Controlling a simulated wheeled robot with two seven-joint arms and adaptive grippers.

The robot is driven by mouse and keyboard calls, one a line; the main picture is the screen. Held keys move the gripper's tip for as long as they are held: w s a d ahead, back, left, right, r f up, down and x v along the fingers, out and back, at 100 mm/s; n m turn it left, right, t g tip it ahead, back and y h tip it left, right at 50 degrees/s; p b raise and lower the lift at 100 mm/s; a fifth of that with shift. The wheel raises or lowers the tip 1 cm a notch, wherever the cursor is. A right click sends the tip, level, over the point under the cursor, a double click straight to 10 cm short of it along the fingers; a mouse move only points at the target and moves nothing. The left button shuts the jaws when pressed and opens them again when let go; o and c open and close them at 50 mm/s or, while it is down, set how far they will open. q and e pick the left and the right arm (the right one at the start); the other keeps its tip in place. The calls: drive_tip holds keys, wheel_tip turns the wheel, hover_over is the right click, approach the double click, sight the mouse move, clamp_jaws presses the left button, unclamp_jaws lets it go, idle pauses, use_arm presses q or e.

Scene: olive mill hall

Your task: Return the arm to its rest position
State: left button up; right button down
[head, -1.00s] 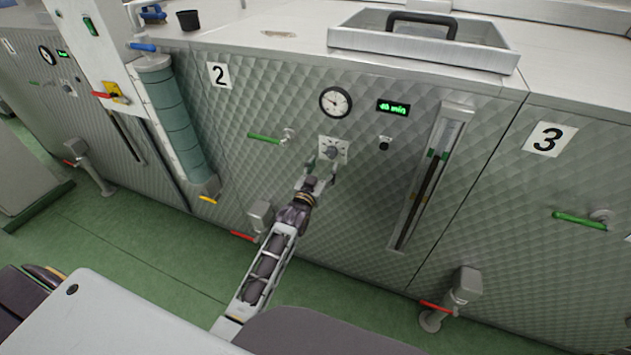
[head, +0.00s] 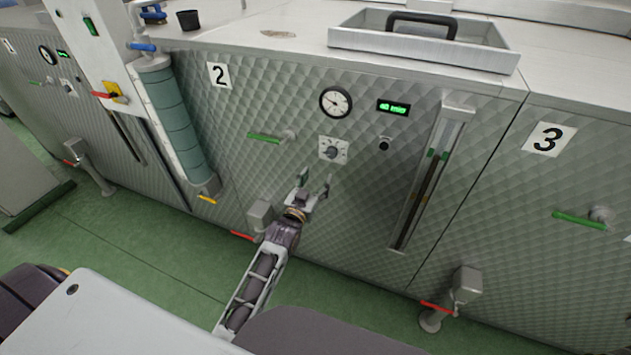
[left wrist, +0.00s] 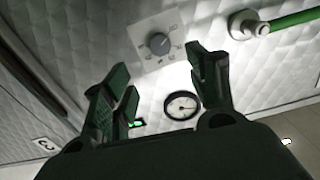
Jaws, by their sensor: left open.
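My left gripper (head: 315,181) is open and empty in front of the quilted metal panel of machine 2. It is below the rotary knob (head: 333,150) on its square plate and apart from it. In the left wrist view the two fingers of my left gripper (left wrist: 168,88) are spread wide, with nothing between them. The knob (left wrist: 159,43) shows there beyond the fingertips, and the round gauge (left wrist: 182,105) shows between the fingers. My right gripper is not in view.
A green-handled valve (head: 266,138) sits left of the knob. A sight glass (head: 432,178) stands right. Red-handled valves (head: 262,216) (head: 464,287) project near the floor. A metal tray (head: 425,45) lies on top. Green floor (head: 130,250) is open at the lower left.

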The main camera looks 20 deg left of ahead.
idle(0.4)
use_arm(q)
drive_tip(key=s+d+f+g, duration=0.1)
drive_tip(key=s+f+g, duration=0.25)
drive_tip(key=f, duration=1.25)
drive_tip(key=s+d+f+g, duration=0.25)
drive_tip(key=s+f, duration=0.25)
drive_tip(key=f, duration=1)
drive_tip(key=s+f+g, duration=0.5)
drive_tip(key=s+f, duration=1)
drive_tip(key=f, duration=0.3)
drive_tip(key=s+a+f+g, duration=0.2)
drive_tip(key=s+f, duration=0.2)
drive_tip(key=s, duration=0.6)
drive_tip(key=s+a+f+m+g, duration=0.1)
drive_tip(key=s+a+f+g, duration=0.1)
drive_tip(key=s, duration=0.8)
drive_tip(key=s+a+f+g, duration=0.2)
drive_tip(key=s+a+f, duration=0.2)
drive_tip(key=s, duration=0.6)
wheel_tip(320, 180, down, 3)
drive_tip(key=shift+r+y, duration=0.2)
drive_tip(key=shift+y, duration=0.1)
drive_tip(key=shift+s+a, duration=0.15)
drive_tip(key=shift+s, duration=0.05)
